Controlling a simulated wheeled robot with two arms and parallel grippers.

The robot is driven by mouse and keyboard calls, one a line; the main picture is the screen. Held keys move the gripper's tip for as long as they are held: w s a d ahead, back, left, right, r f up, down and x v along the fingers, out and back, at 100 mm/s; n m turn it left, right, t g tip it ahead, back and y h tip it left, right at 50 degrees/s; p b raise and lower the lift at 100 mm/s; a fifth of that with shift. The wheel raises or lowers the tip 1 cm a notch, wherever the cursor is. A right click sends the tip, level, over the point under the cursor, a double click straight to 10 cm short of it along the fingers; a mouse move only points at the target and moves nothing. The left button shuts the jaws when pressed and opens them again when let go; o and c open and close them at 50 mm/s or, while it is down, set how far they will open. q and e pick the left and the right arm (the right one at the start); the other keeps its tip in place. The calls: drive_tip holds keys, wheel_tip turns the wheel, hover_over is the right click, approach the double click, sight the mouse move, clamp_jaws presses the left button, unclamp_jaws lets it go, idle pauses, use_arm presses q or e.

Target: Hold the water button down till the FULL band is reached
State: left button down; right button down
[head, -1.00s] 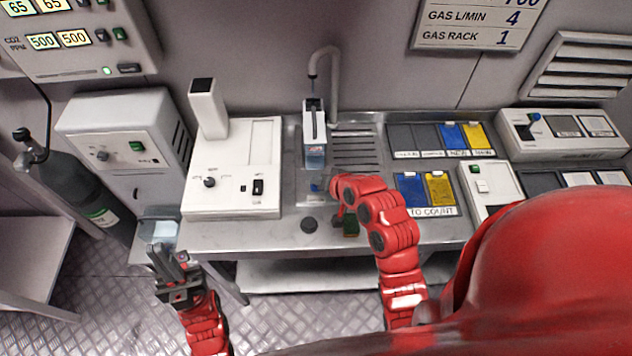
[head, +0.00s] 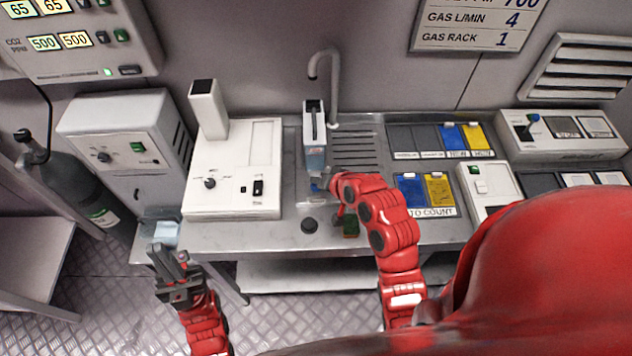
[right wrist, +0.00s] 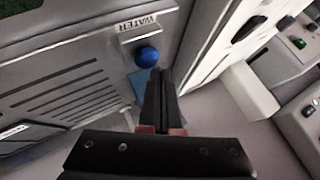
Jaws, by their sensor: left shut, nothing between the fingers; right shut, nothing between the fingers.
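The blue water button (right wrist: 147,56) sits under a WATER label (right wrist: 137,23) in the right wrist view. My right gripper (right wrist: 154,74) is shut and empty, its fingertips close beside the button; I cannot tell whether they touch it. In the head view my red right wrist mostly hides these fingers near the button (head: 315,186). A tall container (head: 314,140) with bluish water low in it stands under the curved tap (head: 333,70). Its FULL band is too small to make out. My left gripper (head: 168,254) is shut and empty, low at the left, in front of the bench.
A white machine (head: 245,202) stands left of the sink. A drain grille (head: 355,150) lies right of the container. Blue and yellow racks and a TO COUNT tray (head: 432,212) are further right. A dark round knob (head: 309,226) is at the bench front.

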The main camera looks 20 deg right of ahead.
drive_tip(key=shift+r, duration=0.4)
drive_tip(key=shift+r, duration=0.1)
drive_tip(key=shift+r+p, duration=1.35)
drive_tip(key=shift+r, duration=1.1)
